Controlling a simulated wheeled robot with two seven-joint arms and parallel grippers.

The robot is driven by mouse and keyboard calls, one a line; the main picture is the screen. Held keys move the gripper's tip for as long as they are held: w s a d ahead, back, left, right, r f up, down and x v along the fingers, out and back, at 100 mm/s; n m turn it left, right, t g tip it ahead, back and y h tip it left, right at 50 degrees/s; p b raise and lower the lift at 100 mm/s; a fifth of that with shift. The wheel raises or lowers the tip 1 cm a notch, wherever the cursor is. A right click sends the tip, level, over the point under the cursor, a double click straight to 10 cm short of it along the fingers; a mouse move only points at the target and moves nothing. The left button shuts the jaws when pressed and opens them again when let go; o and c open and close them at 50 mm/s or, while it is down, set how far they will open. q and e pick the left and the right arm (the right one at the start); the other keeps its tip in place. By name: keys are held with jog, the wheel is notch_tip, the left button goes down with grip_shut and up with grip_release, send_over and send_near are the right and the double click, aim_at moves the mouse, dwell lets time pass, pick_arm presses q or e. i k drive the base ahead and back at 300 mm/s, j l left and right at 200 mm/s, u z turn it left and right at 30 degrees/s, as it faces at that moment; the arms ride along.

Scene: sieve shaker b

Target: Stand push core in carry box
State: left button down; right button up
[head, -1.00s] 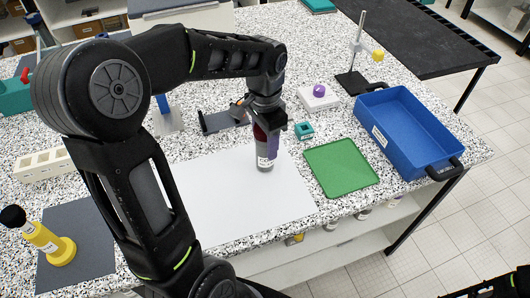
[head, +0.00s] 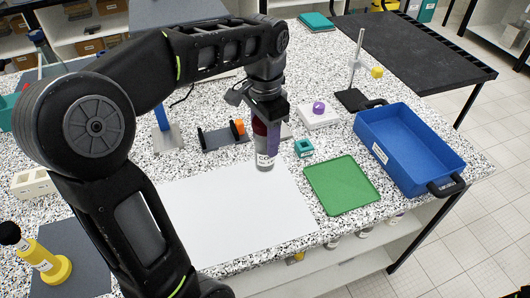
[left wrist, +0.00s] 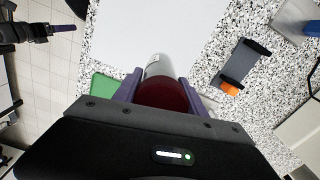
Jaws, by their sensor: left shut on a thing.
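The push core (head: 264,158) is an upright cylinder with a clear, white-labelled lower part and a dark red upper part. My left gripper (head: 266,128) is shut on its red part from above. In the left wrist view the core (left wrist: 158,68) lies between the purple fingers (left wrist: 160,92). Its lower end appears over the far part of the white sheet; I cannot tell whether it touches. The carry box (head: 449,183), blue with black handles, stands open at the right. My right gripper (left wrist: 60,30) shows at the upper left of the left wrist view; its opening is unclear.
A green tray (head: 341,185) lies between the white sheet (head: 240,215) and the box. A small teal block (head: 304,148), a white block with a purple knob (head: 318,114) and a stand (head: 355,75) are behind. A yellow-based tool (head: 45,258) stands front left.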

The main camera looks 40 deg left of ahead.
aim_at(400, 161)
jog(key=i+l+u, duration=0.1)
jog(key=i+l, duration=0.3)
jog(key=l, duration=0.25)
jog(key=i+l+u, duration=0.25)
jog(key=l, duration=0.4)
jog(key=i+l+u, duration=0.1)
jog(key=i+l, duration=0.15)
jog(key=l, duration=0.15)
jog(key=i+l, duration=0.15)
jog(key=l, duration=0.2)
jog(key=i+l+u, duration=0.15)
jog(key=l, duration=0.25)
